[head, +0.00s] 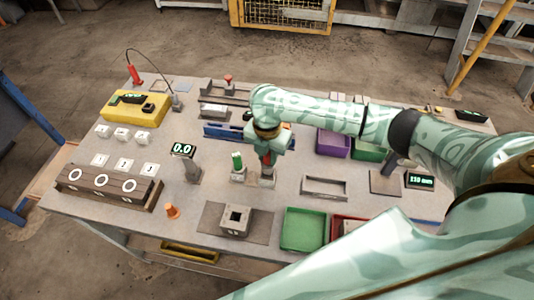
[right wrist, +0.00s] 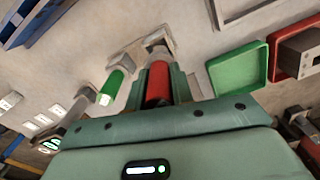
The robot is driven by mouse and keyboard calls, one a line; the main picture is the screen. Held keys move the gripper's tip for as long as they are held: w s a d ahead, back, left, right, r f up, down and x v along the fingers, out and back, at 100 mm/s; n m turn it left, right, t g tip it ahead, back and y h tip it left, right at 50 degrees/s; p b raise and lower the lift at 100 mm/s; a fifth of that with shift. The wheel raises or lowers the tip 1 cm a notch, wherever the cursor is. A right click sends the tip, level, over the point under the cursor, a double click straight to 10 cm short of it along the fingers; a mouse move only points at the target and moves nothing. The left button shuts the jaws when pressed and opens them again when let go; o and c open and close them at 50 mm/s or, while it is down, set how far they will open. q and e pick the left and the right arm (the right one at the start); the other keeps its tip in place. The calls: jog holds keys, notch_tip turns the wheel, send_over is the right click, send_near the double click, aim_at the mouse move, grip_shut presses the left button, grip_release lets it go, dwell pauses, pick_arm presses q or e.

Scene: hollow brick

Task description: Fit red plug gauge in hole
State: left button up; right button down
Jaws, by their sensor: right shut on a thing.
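My right gripper (head: 267,168) points down over the middle of the table and is shut on the red plug gauge (right wrist: 158,82). In the head view only a little red shows between the fingers. The gauge's pale lower end is at a small grey holder (head: 267,182); I cannot tell whether it still sits in it. A green plug gauge (head: 237,160) stands upright just left of the gripper, also in the right wrist view (right wrist: 112,86). A grey hollow block (head: 236,219) with a dark square hole in its top sits nearer the front, on a dark plate. My left gripper is not in view.
A green tray (head: 303,230) and a red tray (head: 345,227) stand at the front right. An open grey frame (head: 325,188) lies right of the gripper. A display post (head: 185,160) and an orange cone (head: 172,211) stand to the left. Bare tabletop separates gripper and block.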

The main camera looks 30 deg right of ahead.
aim_at(267, 165)
jog(key=shift+a+r, duration=0.1)
dwell(0.3)
jog(key=shift+f, duration=0.35)
jog(key=shift+p, duration=0.35)
jog(key=shift+p, duration=0.35)
jog(key=shift+f+b, duration=1.3)
jog(key=shift+f, duration=1.2)
dwell(0.6)
jog(key=c, duration=1.1)
grip_release()
jog(key=shift+r, duration=0.15)
